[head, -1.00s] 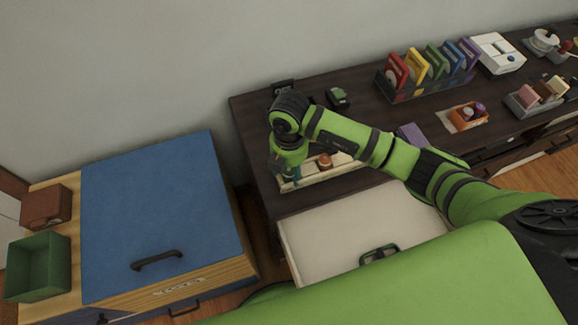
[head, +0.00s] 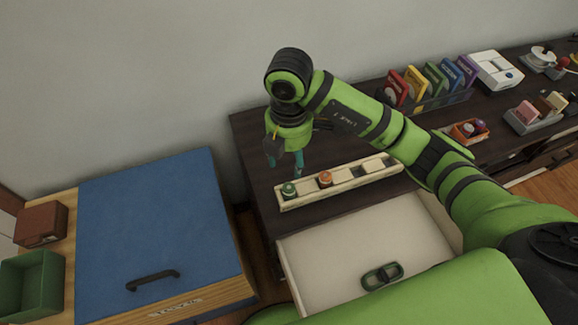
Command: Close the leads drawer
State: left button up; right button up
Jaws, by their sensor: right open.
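An open drawer (head: 325,258) with a pale cream inside sticks out from the front of the dark wooden cabinet (head: 262,190). No label shows on it, so I cannot read whether it is the leads drawer. A dark green looped item (head: 382,276) lies inside it. My right gripper (head: 284,165) points down over the cabinet top, behind the drawer and apart from it. Its fingers are spread and hold nothing. My green arm hides the drawer's right part and front edge. My left gripper is not in view.
A cream tray (head: 345,180) with a green and an orange item stands on the cabinet top just in front of my right gripper. A blue-topped cabinet (head: 150,225) is at the left. Colored folders (head: 435,80) and small boxes stand farther right.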

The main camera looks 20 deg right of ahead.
aim_at(324, 266)
jog(key=k+j, duration=0.35)
jog(key=j, duration=0.15)
jog(key=k+j, duration=0.35)
jog(key=j, duration=0.2)
